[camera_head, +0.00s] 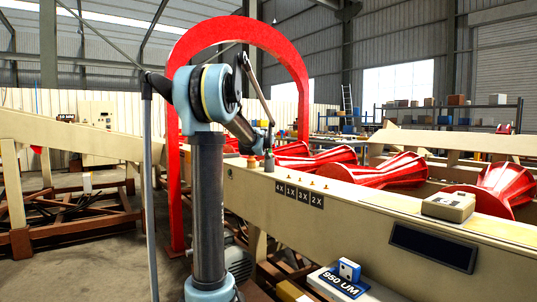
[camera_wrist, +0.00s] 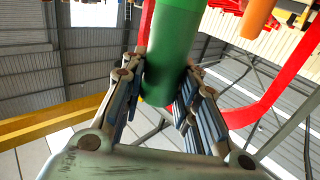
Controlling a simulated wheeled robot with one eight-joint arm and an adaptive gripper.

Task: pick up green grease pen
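In the wrist view, a thick green cylinder, the grease pen (camera_wrist: 171,55), runs in from the top edge. Its rounded near end lies between the two fingers of my gripper (camera_wrist: 167,64). The fingers stand apart, one on each side of the pen and close to it. I cannot tell whether both pads touch it. The pen's far end is out of frame. In the head view, my arm reaches toward the beige machine beam. My gripper is small and partly hidden there, and I cannot make out the green pen.
An orange cylinder (camera_wrist: 260,17) is to the right of the green pen in the wrist view.

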